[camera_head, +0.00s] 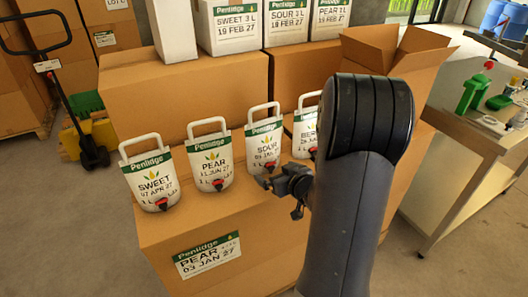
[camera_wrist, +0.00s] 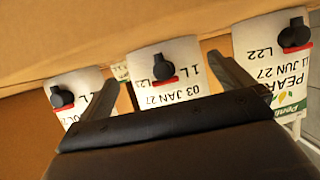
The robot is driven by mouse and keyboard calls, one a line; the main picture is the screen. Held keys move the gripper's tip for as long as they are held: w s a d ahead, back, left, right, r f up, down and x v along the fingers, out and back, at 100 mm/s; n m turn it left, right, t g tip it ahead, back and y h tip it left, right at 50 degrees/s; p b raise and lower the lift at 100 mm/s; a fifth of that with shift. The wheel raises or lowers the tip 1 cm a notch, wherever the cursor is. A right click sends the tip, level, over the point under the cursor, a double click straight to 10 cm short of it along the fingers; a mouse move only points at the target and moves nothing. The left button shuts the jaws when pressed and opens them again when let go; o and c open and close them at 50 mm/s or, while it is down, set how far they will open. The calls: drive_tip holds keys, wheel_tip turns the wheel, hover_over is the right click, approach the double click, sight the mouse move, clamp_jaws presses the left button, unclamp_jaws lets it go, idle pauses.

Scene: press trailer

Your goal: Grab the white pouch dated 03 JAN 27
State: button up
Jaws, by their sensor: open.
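Several white pouches with loop handles stand in a row on a cardboard box. The pouch marked SOUR (camera_head: 265,141) is third from the left, and its date looks like 03 JAN 27. In the wrist view, upside down, the pouch reading 03 JAN 27 (camera_wrist: 178,95) lies between the finger lines, with a dark-and-red spout. My gripper (camera_head: 281,192) is open, in front of and slightly below the SOUR pouch. I cannot tell whether the fingers touch it. The wrist view shows the gripper (camera_wrist: 170,72) with a finger on each side of this pouch.
The SWEET pouch (camera_head: 150,178) and PEAR pouch (camera_head: 210,160) stand to the left. A BERRY-type pouch (camera_head: 305,130) is right, partly hidden by my arm. The supporting box (camera_head: 150,235) is labelled PEAR 03 JAN 27. White cartons (camera_head: 235,27) stand behind. A metal table (camera_head: 450,120) is right.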

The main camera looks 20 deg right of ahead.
sight(272, 170)
drive_tip(key=shift+x, duration=1.9)
drive_tip(key=shift+f, duration=0.1)
drive_tip(key=shift+c, duration=0.3)
drive_tip(key=shift+s, duration=0.1)
clamp_jaws()
